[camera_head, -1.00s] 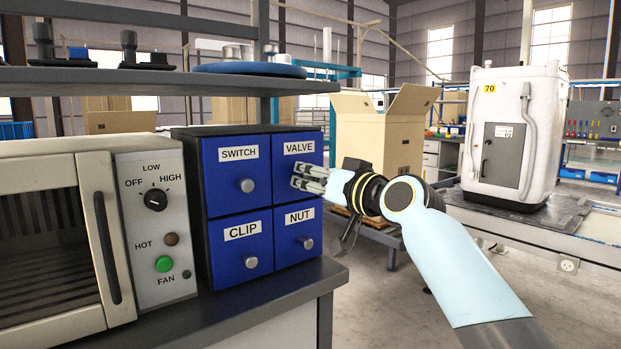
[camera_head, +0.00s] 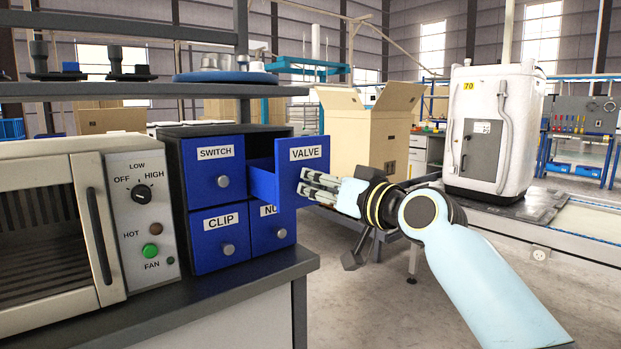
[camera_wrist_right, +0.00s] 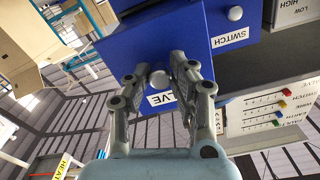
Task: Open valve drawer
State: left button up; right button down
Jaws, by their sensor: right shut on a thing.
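The blue VALVE drawer (camera_head: 309,154) is pulled well out of the top right of the drawer cabinet (camera_head: 172,165), and its side panel shows. My right gripper (camera_head: 304,184) is at its front and is shut on the drawer's knob. In the right wrist view, the fingers of my right gripper (camera_wrist_right: 165,75) stand on either side of the round knob (camera_wrist_right: 159,80), with the VALVE label (camera_wrist_right: 160,99) upside down beside it. The SWITCH drawer (camera_head: 213,168) and CLIP drawer (camera_head: 220,238) are closed. The VALVE drawer partly hides the NUT drawer (camera_head: 271,230). My left gripper is not in view.
A beige oven (camera_head: 55,235) with a control panel stands left of the cabinet on a grey bench (camera_head: 245,272). A shelf (camera_head: 130,91) runs above it. A cardboard box (camera_head: 362,135) stands behind the gripper. The floor to the right is open.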

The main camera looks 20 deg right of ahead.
jog(key=shift+s+d, duration=0.2)
jog(key=shift+s, duration=0.35)
jog(key=shift+s+d, duration=0.1)
jog(key=shift+s, duration=0.2)
jog(key=shift+s+d, duration=0.1)
jog(key=shift+s, duration=0.2)
jog(key=c, duration=1.5)
grip_release()
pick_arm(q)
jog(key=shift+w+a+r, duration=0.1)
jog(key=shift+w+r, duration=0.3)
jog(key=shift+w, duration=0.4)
pick_arm(e)
jog(key=o, duration=0.4)
jog(key=shift+c, duration=0.2)
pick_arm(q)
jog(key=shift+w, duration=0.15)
pick_arm(e)
jog(key=v, duration=1.2)
